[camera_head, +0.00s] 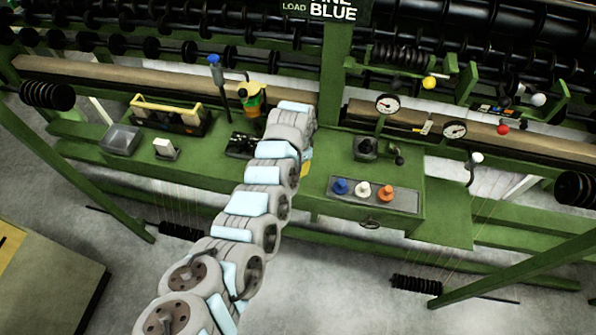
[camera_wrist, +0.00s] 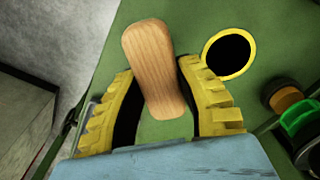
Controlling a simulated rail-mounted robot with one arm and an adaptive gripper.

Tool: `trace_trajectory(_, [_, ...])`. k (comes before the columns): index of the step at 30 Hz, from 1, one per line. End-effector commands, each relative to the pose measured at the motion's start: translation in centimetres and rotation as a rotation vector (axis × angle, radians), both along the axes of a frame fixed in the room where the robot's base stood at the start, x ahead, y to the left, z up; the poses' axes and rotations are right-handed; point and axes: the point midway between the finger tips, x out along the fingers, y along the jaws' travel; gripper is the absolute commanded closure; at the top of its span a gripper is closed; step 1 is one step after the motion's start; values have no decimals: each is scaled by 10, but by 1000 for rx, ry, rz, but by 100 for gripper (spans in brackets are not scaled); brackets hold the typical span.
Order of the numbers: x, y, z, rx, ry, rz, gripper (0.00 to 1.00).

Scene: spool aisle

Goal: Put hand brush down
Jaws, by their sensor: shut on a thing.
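The hand brush shows in the wrist view as a pale wooden part (camera_wrist: 152,62) with rounded ends. My gripper (camera_wrist: 156,78) has yellow ribbed fingers on either side of this part and is shut on it. The bristles are not visible. Green surface lies behind the brush; I cannot tell whether the brush touches it. In the head view my arm reaches to the green bench (camera_head: 310,205), and its end hides the gripper and brush.
A yellow-rimmed dark hole (camera_wrist: 229,54) is right of the brush. Orange and green round parts (camera_wrist: 300,122) stand farther right.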

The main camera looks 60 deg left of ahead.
Motion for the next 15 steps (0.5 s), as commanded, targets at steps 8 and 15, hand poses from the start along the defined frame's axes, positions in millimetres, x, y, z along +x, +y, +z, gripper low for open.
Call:
trace_trajectory(8, [2, 4, -3, 3, -2, 3, 93])
trace_trajectory(15, [2, 5, -23, -2, 1, 7, 93])
